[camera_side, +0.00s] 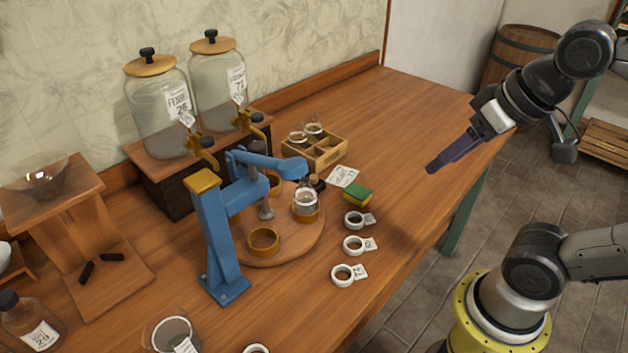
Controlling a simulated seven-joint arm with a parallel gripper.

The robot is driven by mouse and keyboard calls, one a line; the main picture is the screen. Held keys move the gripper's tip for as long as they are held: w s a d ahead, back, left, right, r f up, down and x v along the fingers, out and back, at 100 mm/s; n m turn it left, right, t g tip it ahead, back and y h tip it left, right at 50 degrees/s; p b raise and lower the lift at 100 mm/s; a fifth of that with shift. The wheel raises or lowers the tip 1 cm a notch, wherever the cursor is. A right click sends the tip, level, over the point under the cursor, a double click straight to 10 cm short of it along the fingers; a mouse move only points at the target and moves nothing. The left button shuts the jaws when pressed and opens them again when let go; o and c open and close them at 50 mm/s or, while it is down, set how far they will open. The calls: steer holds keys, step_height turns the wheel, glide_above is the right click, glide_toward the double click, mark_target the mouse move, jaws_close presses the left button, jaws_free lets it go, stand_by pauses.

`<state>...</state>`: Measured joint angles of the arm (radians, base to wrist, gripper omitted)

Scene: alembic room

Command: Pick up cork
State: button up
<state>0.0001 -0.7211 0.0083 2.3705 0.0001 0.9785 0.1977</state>
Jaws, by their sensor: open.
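I cannot make out a cork for certain. Three small white round dishes with paper tags stand in a row near the right table edge: the far dish (346,219), the middle dish (346,247) and the near dish (335,276). Their small dark or brownish contents are too small to identify. A small dark-topped object (314,182) sits at the back of the round wooden turntable (290,250). My gripper (432,168) has purple fingers and is open and empty, seen edge-on. It hangs above the table's right part, apart from every object.
A blue press-like stand (213,235) rises beside the turntable, which bears ring holders and a glass jar (305,200). A green-and-yellow sponge (357,194) and a wooden crate (327,153) lie behind. Two large jars (217,85) stand at the back. The table's far right is clear.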

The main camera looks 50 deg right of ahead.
steer(key=w+r+m, duration=0.2)
steer(key=w+r, duration=0.2)
steer(key=w, duration=0.1)
steer(key=m+g, duration=0.5)
glide_above(314, 177)
step_height(314, 177, down, 10)
steer(key=shift+g, duration=0.4)
steer(key=f, duration=1.1)
steer(key=shift+w, duration=0.2)
steer(key=shift+s+f, duration=0.15)
steer(key=shift+f, duration=2.95)
jaws_close()
